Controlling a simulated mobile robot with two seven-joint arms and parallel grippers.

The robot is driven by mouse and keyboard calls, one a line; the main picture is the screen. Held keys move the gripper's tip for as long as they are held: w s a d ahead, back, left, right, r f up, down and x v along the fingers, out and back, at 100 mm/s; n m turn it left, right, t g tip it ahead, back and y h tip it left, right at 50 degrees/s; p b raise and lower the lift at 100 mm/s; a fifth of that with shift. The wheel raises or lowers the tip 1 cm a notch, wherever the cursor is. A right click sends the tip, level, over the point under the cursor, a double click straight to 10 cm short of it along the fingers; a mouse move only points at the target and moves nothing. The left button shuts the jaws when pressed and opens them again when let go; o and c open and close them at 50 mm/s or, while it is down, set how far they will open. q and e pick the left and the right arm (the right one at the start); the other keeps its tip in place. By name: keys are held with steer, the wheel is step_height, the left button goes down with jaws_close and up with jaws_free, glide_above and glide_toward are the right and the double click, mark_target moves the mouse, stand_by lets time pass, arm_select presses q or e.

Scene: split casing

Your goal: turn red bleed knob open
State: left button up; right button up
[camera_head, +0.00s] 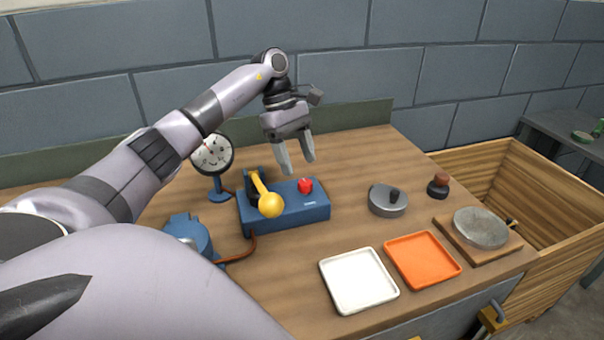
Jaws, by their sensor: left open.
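The red bleed knob (305,185) sits on top of a blue block (292,212) on the wooden bench, at the block's right part. A yellow lever with a ball end (270,204) stands on the same block, left of the knob. My left gripper (299,168) is open and empty, fingers pointing down. In the picture its fingertips show just above the red knob and appear apart from it; the exact gap in depth cannot be told. My right gripper is not in view.
A dial gauge (212,154) stands left of the block, near a blue round housing (188,234). A grey round part (388,201), white tray (358,281), orange tray (423,260) and a round plate on a board (481,228) lie to the right. A wooden crate (553,182) adjoins the bench.

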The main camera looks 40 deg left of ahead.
mark_target(304, 181)
arm_select(q)
steer(key=shift+p+x, duration=0.3)
steer(key=shift+x, duration=2.1)
steer(key=c, duration=1)
